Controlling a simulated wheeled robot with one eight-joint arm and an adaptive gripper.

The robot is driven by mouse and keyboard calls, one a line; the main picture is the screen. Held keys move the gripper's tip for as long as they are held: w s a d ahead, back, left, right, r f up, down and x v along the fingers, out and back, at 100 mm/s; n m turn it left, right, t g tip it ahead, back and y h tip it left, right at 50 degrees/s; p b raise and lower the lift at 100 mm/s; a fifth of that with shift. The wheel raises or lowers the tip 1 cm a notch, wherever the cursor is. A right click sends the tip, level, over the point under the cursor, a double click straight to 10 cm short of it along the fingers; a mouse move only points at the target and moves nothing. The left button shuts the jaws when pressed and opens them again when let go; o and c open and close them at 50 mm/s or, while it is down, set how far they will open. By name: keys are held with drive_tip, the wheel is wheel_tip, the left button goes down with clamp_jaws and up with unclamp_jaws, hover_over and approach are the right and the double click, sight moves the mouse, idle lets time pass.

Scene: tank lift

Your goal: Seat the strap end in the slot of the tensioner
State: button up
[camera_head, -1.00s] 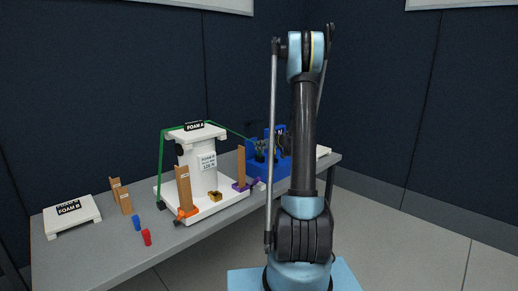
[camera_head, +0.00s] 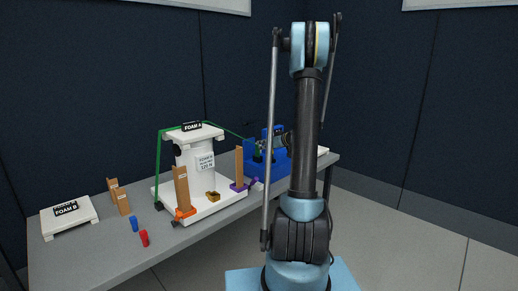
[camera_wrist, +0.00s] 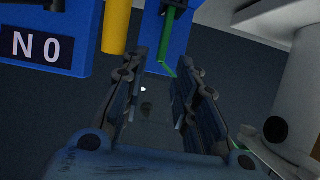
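The green strap (camera_head: 158,164) runs up the left side of the white tank (camera_head: 187,159), over its top, and down right toward the blue tensioner (camera_head: 279,163). In the wrist view, a green strap piece (camera_wrist: 167,32) hangs in front of a blue part (camera_wrist: 181,38) and bends at its lower tip. My gripper (camera_wrist: 162,72) is open, its two dark fingers apart, with the strap's lower tip showing between or just beyond the fingertips. I cannot tell whether they touch it. The slot is not clearly visible. In the head view, my arm hides part of the tensioner's right side.
A yellow cylinder (camera_wrist: 116,27) and a blue panel marked "NO" (camera_wrist: 38,44) lie left of the fingers in the wrist view. Brown posts (camera_head: 181,187) stand on the white base (camera_head: 216,203). A FOAM B block (camera_head: 70,219) and red (camera_head: 144,238) and blue pegs (camera_head: 134,223) sit at left.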

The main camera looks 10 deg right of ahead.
drive_tip(key=v, duration=0.6)
drive_tip(key=s+a+m+g+h, duration=0.1)
drive_tip(key=s+a+g, duration=0.3)
drive_tip(key=s, duration=0.8)
drive_tip(key=s+a+m+g+h, duration=0.1)
drive_tip(key=s+a+m, duration=0.1)
drive_tip(key=s+a, duration=0.75)
drive_tip(key=s+d+f+m+g+h, duration=0.1)
drive_tip(key=s+d+f+h, duration=0.1)
drive_tip(key=s, duration=0.6)
drive_tip(key=s+d+f+m+g+h, duration=0.1)
drive_tip(key=s+d+f+h, duration=0.1)
drive_tip(key=s, duration=0.7)
drive_tip(key=s+d+f+m+g+h, duration=0.1)
drive_tip(key=s+d+f+m, duration=0.1)
drive_tip(key=s, duration=0.7)
drive_tip(key=shift+d+f+g+h, duration=0.3)
drive_tip(key=shift+d+f+h, duration=0.15)
drive_tip(key=shift+f, duration=0.15)
drive_tip(key=shift+w+f, duration=0.2)
drive_tip(key=shift+w, duration=0.15)
